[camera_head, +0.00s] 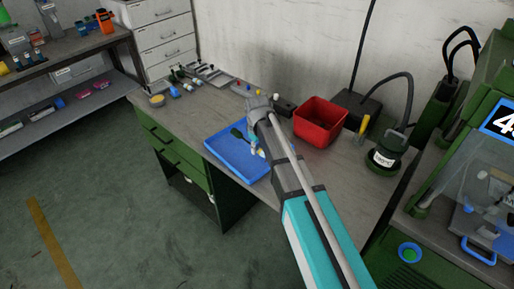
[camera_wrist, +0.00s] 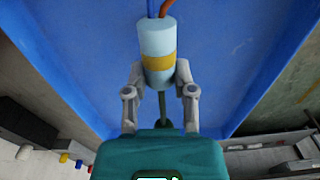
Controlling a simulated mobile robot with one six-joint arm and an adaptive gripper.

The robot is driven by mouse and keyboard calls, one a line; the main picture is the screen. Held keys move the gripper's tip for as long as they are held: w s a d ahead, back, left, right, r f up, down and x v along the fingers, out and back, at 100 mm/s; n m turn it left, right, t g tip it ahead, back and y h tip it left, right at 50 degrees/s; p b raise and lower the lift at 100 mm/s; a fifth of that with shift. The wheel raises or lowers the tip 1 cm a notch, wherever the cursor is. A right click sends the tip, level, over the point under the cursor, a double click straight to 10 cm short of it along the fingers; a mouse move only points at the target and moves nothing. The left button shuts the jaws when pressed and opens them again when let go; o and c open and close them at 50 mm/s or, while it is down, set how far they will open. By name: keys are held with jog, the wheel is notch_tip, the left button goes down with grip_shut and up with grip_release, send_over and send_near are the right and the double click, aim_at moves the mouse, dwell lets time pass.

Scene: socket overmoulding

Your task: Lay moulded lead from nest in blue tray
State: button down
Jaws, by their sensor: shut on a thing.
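The moulded lead (camera_wrist: 157,38) shows in the wrist view as a pale blue cylinder with a yellow band, and a red and a blue wire run out of its far end. My gripper (camera_wrist: 158,78) is shut on it, one finger on each side. The blue tray (camera_wrist: 240,40) fills the background behind it. In the head view my gripper (camera_head: 254,149) is over the right part of the blue tray (camera_head: 225,153), partly hidden by my arm. A dark piece (camera_head: 238,133) shows at the tray beside the gripper; I cannot tell whether it belongs to the held lead.
A red bin (camera_head: 321,121) stands right of the tray behind my arm. A green pot (camera_head: 386,157) and a yellow-handled tool (camera_head: 362,128) are further right. Small parts (camera_head: 196,80) lie at the bench's far left end. A green machine (camera_head: 440,190) stands at the right.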

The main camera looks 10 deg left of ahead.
jog(key=shift+f+b, duration=0.4)
jog(key=shift+f, duration=0.25)
jog(key=shift+c, duration=1.8)
grip_release()
jog(key=shift+r, duration=0.15)
notch_tip(320, 180, up, 9)
jog(key=p, duration=0.9)
jog(key=shift+r+p, duration=0.2)
jog(key=shift+p, duration=0.15)
jog(key=shift+d, duration=0.1)
